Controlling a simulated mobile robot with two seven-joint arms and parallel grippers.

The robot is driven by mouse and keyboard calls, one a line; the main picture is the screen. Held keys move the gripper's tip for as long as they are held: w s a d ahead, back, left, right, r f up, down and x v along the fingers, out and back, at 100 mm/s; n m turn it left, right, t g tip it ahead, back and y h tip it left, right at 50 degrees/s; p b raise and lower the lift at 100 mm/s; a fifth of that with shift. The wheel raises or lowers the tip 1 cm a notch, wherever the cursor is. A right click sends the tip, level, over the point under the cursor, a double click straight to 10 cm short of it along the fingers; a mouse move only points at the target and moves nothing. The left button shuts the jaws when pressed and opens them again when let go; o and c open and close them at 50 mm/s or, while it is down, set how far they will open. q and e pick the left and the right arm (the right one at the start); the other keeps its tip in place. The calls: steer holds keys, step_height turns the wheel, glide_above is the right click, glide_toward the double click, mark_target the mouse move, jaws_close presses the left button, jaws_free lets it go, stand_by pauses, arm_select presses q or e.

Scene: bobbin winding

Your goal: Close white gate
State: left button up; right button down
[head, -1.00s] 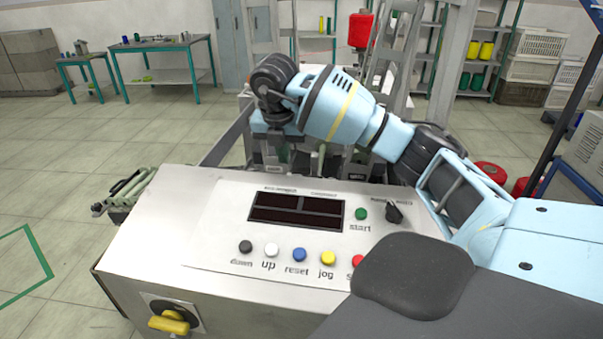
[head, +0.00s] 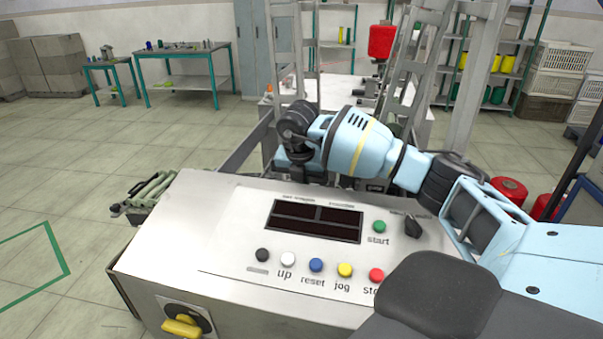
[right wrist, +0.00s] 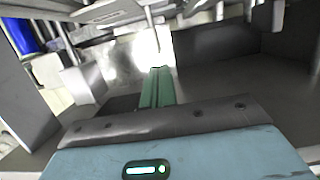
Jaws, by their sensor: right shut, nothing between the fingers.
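My right arm (head: 358,140) reaches in from the right, over the control panel, and its gripper points down behind the panel's far edge. The fingertips are hidden there in the head view. In the right wrist view the green fingers of my right gripper (right wrist: 157,88) are together, with nothing between them, inside the machine among grey metal walls. I cannot clearly make out a white gate; a bright pale surface (right wrist: 125,60) lies just beyond the fingertips, but I cannot tell whether it is the gate. My left gripper is not in view.
The control panel (head: 230,220) with coloured buttons and a dark display stands in front. A yellow switch (head: 183,326) is on its front. Grey upright frames (head: 415,60) and a red bobbin (head: 381,42) stand behind. The floor at the left is open.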

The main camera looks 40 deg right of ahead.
steer(key=shift+x, duration=1.1)
steer(key=shift+w+d+b, duration=0.2)
steer(key=shift+w+d, duration=0.2)
steer(key=shift+d, duration=0.2)
steer(key=shift+w+d+b, duration=0.15)
steer(key=shift+w+d, duration=0.25)
steer(key=shift+d, duration=0.15)
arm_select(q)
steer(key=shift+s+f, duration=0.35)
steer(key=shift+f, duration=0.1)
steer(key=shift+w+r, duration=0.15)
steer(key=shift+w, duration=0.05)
arm_select(e)
steer(key=shift+r, duration=0.2)
